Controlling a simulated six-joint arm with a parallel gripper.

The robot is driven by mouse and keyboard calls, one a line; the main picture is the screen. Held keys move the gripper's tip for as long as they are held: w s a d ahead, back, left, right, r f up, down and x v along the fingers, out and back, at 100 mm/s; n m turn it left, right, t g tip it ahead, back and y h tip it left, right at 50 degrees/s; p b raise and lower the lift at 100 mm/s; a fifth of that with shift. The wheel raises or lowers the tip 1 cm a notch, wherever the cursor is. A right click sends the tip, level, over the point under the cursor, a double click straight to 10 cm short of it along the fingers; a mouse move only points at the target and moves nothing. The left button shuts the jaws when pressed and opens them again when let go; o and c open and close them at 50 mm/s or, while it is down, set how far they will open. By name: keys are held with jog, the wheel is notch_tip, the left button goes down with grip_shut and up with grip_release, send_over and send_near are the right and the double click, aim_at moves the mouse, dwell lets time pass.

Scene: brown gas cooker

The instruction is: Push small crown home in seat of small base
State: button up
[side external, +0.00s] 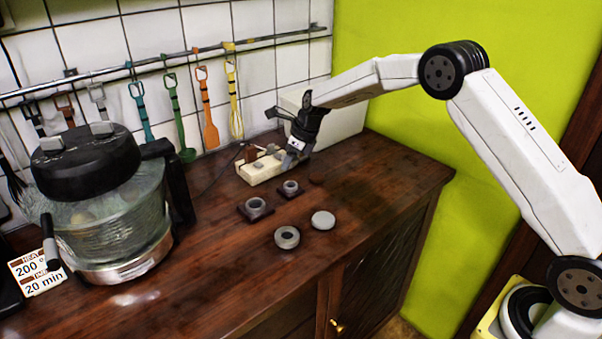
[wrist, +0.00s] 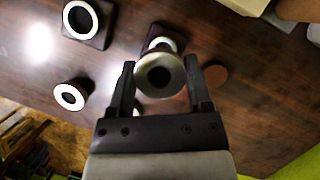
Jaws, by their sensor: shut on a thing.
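My gripper (wrist: 161,82) is shut on a pale ring-shaped piece with a dark centre, which looks like the small crown (wrist: 160,60). In the side view my gripper (side external: 290,160) is beside the cream block, and what it holds is hard to make out. The small base (side external: 290,193) is a dark square plate with a grey ring seat, in front of and below the gripper. In the wrist view the small base (wrist: 153,33) is partly hidden behind the held piece. The crown appears above the base, but I cannot tell the exact gap.
A larger dark base (side external: 256,213) with a grey ring stands to the left. A loose grey ring (side external: 287,237) and pale disc (side external: 322,220) lie in front. A cream block (side external: 258,172) holds several pieces. A glass cooker (side external: 110,215) stands at left.

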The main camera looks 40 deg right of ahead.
aim_at(286, 185)
jog(key=shift+f, duration=0.25)
jog(key=shift+f, duration=2.25)
jog(key=shift+f, duration=0.6)
dwell(1.8)
jog(key=shift+r, duration=0.2)
jog(key=shift+f, duration=0.45)
dwell(0.7)
jog(key=shift+r, duration=0.45)
dwell(0.5)
jog(key=shift+s, duration=0.15)
